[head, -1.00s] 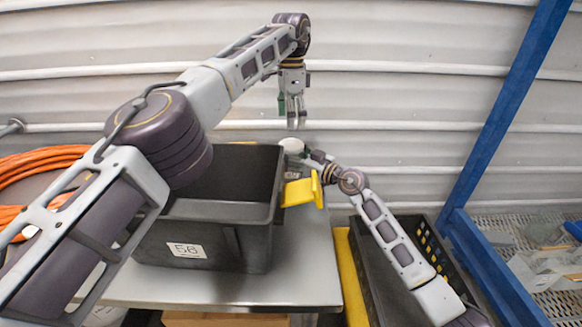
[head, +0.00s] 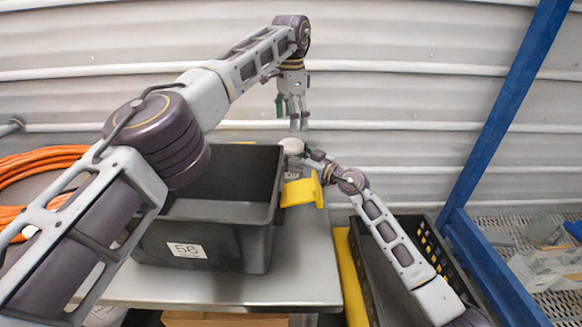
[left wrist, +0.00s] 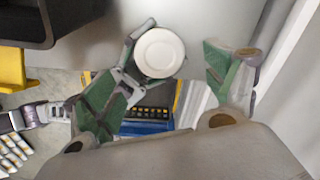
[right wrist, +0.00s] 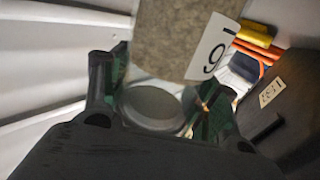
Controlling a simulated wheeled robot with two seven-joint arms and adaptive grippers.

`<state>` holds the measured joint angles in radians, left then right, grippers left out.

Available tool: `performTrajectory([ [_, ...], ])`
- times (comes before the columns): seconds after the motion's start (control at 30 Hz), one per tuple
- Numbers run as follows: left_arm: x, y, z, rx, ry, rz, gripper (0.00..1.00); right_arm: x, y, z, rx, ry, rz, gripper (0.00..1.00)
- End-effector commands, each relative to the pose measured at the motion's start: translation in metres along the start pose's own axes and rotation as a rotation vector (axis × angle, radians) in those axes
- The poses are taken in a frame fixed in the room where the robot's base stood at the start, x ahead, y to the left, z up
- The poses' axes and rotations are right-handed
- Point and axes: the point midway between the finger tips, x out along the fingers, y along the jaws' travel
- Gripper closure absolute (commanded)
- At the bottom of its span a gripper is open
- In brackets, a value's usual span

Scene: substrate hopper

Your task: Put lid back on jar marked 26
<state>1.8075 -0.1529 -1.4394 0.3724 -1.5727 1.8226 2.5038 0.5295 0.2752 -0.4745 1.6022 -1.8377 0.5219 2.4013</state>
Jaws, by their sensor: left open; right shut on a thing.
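A jar (right wrist: 180,35) with speckled grey-brown contents and a white label (right wrist: 215,48) is held by my right gripper (right wrist: 165,95), shut on it. One digit looks like a 6 or 9; the rest of the label is cut off. A white round top (left wrist: 160,53), which looks like a lid, shows at the right gripper's fingers. In the head view it is a small white shape (head: 292,146). I cannot tell how firmly it sits on the jar. My left gripper (head: 298,122) is open, pointing down just above it, with nothing visible between its fingers.
A black bin (head: 215,245) labelled 56 stands on the grey table (head: 305,270), with a yellow piece (head: 302,191) at its right side. Orange cable (head: 35,170) lies at the left. A black crate (head: 432,240) and blue-framed shelving (head: 500,125) are at the right.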

Motion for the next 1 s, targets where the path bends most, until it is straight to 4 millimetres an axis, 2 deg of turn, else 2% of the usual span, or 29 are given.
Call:
performTrajectory([
  [0.4, 0.023, 0.0, 0.001, 0.0, 0.0, 0.001, 0.14, 0.0, 0.0, 0.0, 0.0, 0.0, 0.0, 1.0],
  [0.8, 0.063, 0.0, 0.0, 0.001, -0.001, 0.001, 0.14, 0.0, 0.0, 0.0, 0.0, 0.0, 0.0, 1.0],
  [1.0, 0.074, 0.0, 0.001, -0.001, -0.001, 0.001, 0.14, 0.0, 0.0, 0.0, 0.0, 0.0, 0.0, 1.0],
])
